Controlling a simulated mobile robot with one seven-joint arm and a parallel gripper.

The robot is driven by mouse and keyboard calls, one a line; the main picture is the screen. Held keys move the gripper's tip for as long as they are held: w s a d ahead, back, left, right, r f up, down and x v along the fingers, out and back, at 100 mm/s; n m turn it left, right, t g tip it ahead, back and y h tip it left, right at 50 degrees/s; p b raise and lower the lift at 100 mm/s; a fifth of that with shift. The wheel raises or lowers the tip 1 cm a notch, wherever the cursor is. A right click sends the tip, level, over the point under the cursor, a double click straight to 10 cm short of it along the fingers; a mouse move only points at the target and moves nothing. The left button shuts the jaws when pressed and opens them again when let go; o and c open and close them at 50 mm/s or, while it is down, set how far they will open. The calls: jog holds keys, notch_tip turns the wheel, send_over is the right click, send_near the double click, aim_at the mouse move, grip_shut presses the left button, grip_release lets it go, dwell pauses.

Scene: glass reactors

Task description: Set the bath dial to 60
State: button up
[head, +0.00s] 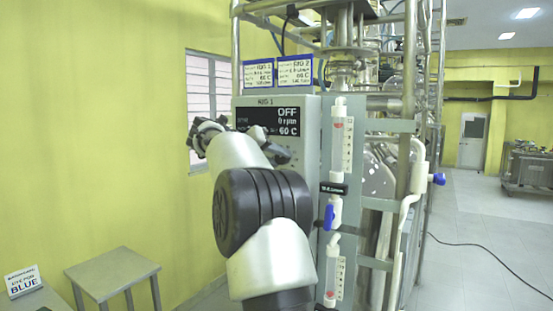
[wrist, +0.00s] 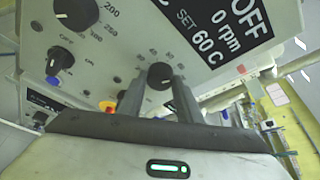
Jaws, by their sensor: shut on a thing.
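The bath dial (wrist: 160,73) is a small black knob on the grey control panel, with a printed number scale around it. My gripper (wrist: 159,86) is shut on this dial, one finger on each side, in the wrist view. The dial's pointer is too small to read surely. The panel's black display (wrist: 216,30) reads OFF, 0 rpm and SET 60 C. In the head view the display (head: 288,121) also shows OFF, 0 rpm and 60 C. There my arm hides the dial and most of the lower panel.
A larger black knob (wrist: 76,12) and an ON/OFF knob (wrist: 60,60) sit close by on the panel. A glass tube with a blue valve (head: 329,216) stands right of it. A grey table (head: 112,272) and a sign (head: 22,281) are at lower left.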

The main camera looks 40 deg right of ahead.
jog(key=shift+f, duration=0.1)
jog(key=o, duration=1)
jog(key=shift+o, duration=0.2)
jog(key=shift+a, duration=0.1)
jog(key=v, duration=1.7)
jog(key=shift+b, duration=0.4)
jog(key=shift+a, duration=0.1)
